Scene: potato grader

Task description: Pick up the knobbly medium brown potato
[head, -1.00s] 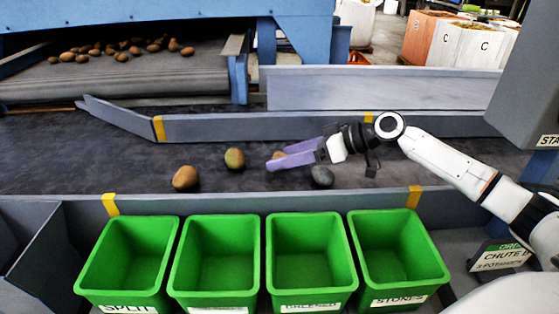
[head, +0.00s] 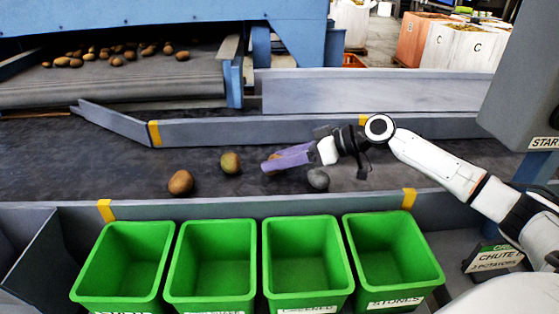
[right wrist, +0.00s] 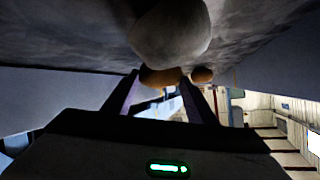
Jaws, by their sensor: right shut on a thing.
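My right gripper (head: 268,163) reaches in low over the dark belt, its purple fingers shut on a brown potato. In the head view the fingers hide nearly all of that potato. In the right wrist view the brown potato (right wrist: 160,77) shows between the fingertips; I cannot tell how knobbly it is or whether it touches the belt. A brown potato (head: 181,182) and a greenish-brown potato (head: 230,162) lie apart on the belt to the left. My left gripper is not in view.
A grey stone-like lump (head: 318,179) lies beside the right gripper and looms close in the wrist view (right wrist: 170,32). More potatoes (head: 110,54) lie on the upper conveyor.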

